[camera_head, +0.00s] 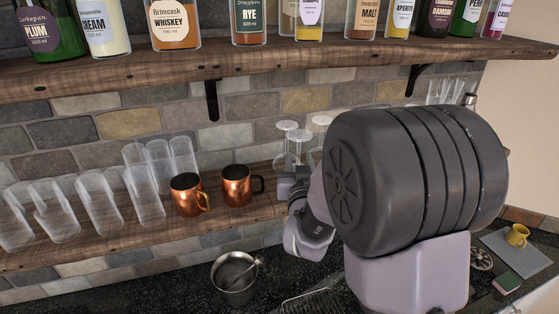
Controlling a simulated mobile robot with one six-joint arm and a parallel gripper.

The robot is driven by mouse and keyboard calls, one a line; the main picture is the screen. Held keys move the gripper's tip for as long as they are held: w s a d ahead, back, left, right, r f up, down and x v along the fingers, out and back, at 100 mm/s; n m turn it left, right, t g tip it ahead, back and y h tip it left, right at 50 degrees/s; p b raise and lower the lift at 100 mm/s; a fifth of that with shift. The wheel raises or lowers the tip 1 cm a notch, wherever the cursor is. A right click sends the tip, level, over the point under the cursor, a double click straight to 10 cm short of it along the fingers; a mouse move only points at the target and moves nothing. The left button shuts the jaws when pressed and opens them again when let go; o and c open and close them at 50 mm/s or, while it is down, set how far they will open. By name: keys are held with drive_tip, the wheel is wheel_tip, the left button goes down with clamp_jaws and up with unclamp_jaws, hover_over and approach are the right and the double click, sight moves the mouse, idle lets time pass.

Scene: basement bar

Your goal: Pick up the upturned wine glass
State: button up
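Several clear upturned wine glasses stand on the lower wooden shelf, feet uppermost, close together. One glass (286,126) is at the left, another (299,136) is in front, and one (320,121) is at the right, partly behind my arm. My gripper (288,184) is at the shelf's front edge, just below and in front of the glasses. It is small and partly hidden by my wrist, so its finger opening and any contact with a glass cannot be made out. The lower parts of the glasses are partly hidden behind it.
Two copper mugs (188,195) (236,186) stand on the shelf left of my gripper. Several clear tumblers (99,203) fill the shelf further left. An upper shelf (230,60) holds bottles. A metal pot (236,277) stands on the dark counter below.

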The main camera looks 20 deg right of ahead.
sight(298, 156)
drive_tip(key=p+x, duration=0.1)
drive_tip(key=x, duration=0.1)
drive_tip(key=p+x, duration=0.1)
drive_tip(key=x, duration=0.3)
drive_tip(key=shift+f+p, duration=0.35)
drive_tip(key=shift+p, duration=0.05)
drive_tip(key=shift+s+a+r, duration=0.1)
drive_tip(key=shift+s+a, duration=0.05)
drive_tip(key=shift+s, duration=0.1)
drive_tip(key=shift+c, duration=0.6)
drive_tip(key=shift+w, duration=0.1)
clamp_jaws()
